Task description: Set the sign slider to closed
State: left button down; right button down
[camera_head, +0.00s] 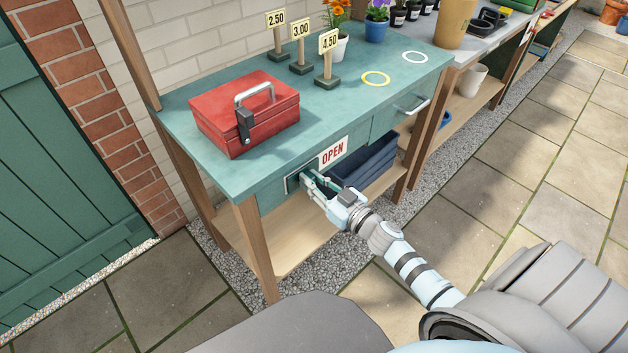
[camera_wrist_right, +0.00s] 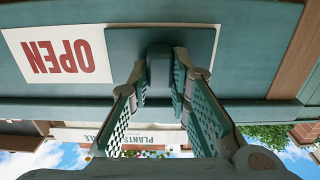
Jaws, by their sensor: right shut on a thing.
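The sign (camera_head: 333,150) is a white plate with red OPEN lettering on the front edge of the teal table. It also shows upside down in the right wrist view (camera_wrist_right: 58,57). A dark teal slider plate (camera_wrist_right: 203,42) covers the part of the sign beside the word, on the left in the head view. A dark knob (camera_wrist_right: 160,62) stands out from this plate. My right gripper (camera_head: 308,180) is at the slider, its two fingers shut on the knob from both sides. The fingers hide part of the slider in the head view. My left gripper is not in view.
A red toolbox (camera_head: 222,118) stands on the table (camera_head: 335,110) above the slider. Price signs (camera_head: 301,50), flower pots and two rings lie farther back. A drawer handle (camera_head: 418,106) sticks out right of the sign. A dark blue crate (camera_head: 375,165) sits on the shelf below.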

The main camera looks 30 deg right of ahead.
jog(key=d, duration=0.3)
jog(key=w+d+b, duration=0.1)
jog(key=d, duration=0.3)
jog(key=w+d+b, duration=0.1)
jog(key=d, duration=0.2)
jog(key=shift+w+d+f, duration=0.15)
jog(key=shift+d+f, duration=0.05)
jog(key=shift+d, duration=0.2)
jog(key=shift+d+r, duration=0.1)
jog(key=shift+d, duration=0.1)
jog(key=shift+r, duration=0.15)
jog(key=shift+w, duration=0.1)
jog(key=c, duration=1.8)
grip_release()
jog(key=o, duration=0.3)
jog(key=shift+d, duration=0.1)
